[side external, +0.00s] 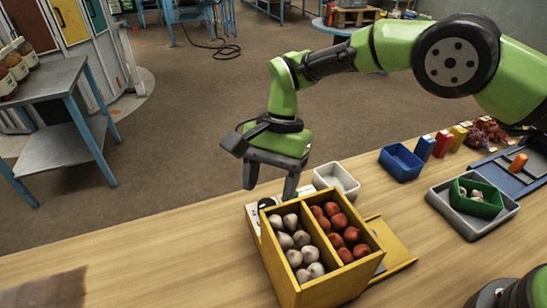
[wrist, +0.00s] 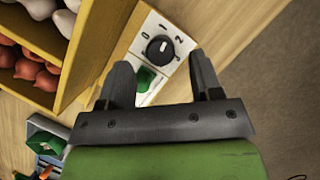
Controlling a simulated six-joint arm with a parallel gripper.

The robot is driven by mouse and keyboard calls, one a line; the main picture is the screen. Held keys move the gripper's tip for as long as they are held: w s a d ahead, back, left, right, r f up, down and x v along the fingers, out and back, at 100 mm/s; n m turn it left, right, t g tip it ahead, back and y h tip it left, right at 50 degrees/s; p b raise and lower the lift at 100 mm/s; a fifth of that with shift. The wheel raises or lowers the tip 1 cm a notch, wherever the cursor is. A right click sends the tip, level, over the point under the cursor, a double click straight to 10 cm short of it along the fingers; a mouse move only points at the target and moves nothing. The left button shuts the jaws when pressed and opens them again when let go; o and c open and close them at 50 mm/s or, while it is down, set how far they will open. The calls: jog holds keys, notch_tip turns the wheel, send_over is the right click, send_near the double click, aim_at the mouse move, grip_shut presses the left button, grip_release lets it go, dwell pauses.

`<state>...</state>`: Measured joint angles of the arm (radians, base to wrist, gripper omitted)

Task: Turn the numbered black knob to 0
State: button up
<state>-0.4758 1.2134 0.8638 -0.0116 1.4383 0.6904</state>
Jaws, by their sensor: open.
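The black knob (wrist: 159,48) sits on a white plate with 0, 1 and 2 printed around its far side in the wrist view. A pale mark shows on the knob, but I cannot tell surely which number it points to. A green switch (wrist: 148,79) is on the same plate, closer to me. My gripper (wrist: 161,76) is open and empty, its fingers apart on either side of the plate, with the knob just beyond the fingertips. In the side view my gripper (side external: 271,190) points down above the plate, which is mostly hidden behind the wooden box.
A yellow wooden box (side external: 316,291) with pale and red bulbs in two compartments stands right beside the plate. A white bin (side external: 337,180), a blue bin (side external: 401,162) and a grey tray (side external: 440,205) holding a green bin (side external: 475,206) are to the right.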

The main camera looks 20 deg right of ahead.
aim_at(268, 203)
jog(key=v, duration=0.6)
jog(key=shift+d+r, duration=0.1)
jog(key=shift+r, duration=0.05)
jog(key=s+m+t, duration=0.1)
jog(key=m, duration=0.2)
jog(key=m+t+y, duration=0.1)
jog(key=m, duration=0.2)
jog(key=s+d+m+t, duration=0.1)
jog(key=m, duration=0.1)
jog(key=shift+s+d+m, duration=0.15)
jog(key=shift+s+m, duration=0.15)
jog(key=shift+m, duration=0.1)
jog(key=x, duration=0.9)
jog(key=shift+a+f, duration=0.25)
jog(key=shift+f, duration=0.05)
jog(key=c, duration=0.9)
